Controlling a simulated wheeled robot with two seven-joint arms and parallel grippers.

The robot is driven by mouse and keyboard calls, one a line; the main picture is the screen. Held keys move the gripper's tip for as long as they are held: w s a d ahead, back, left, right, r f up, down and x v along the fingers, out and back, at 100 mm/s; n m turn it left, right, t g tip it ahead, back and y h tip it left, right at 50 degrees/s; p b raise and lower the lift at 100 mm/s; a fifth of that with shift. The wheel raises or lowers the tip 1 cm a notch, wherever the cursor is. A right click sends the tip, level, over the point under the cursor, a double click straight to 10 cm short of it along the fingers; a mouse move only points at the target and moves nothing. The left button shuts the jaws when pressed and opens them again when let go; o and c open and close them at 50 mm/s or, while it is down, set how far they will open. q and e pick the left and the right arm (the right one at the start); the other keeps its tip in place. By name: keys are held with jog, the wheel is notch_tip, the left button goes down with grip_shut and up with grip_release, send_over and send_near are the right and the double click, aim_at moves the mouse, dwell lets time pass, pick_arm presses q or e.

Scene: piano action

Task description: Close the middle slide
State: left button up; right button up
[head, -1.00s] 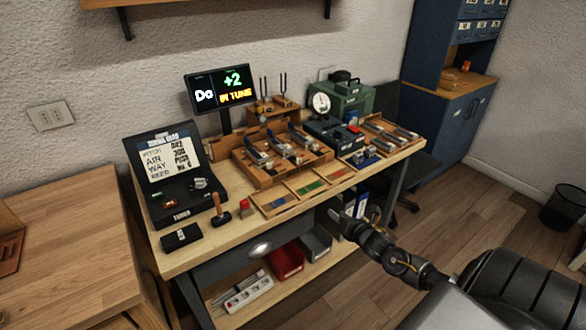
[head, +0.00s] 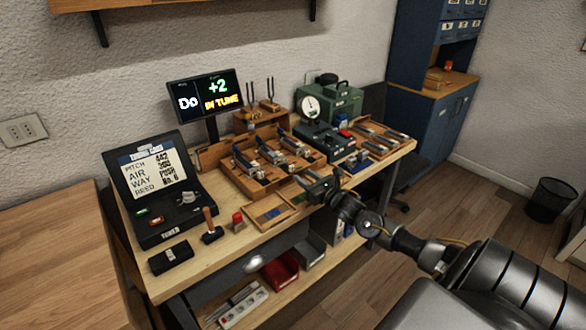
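A wooden tray (head: 213,160) on the workbench holds three metal slide mechanisms side by side. The middle slide (head: 271,154) sits between the left slide (head: 245,164) and the right slide (head: 295,145). They are too small to tell how far each is open. My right gripper (head: 308,180) is over the bench's front edge, in front of and to the right of the middle slide and apart from it. Its fingers look spread, with nothing seen between them. It hides part of the coloured strip tray (head: 270,212). My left gripper is not in view.
A black case (head: 157,190), a small hammer (head: 211,228) and a red-topped block (head: 238,222) stand at the left. A tuner screen (head: 204,95) stands behind. A green machine (head: 335,103) and another wooden tray (head: 380,140) are to the right.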

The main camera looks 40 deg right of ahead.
aim_at(293, 167)
jog(key=w, duration=0.5)
jog(key=shift+w+r+p, duration=0.1)
jog(key=shift+r+p, duration=0.05)
jog(key=shift+p, duration=0.2)
jog(key=shift+w, duration=0.55)
grip_shut()
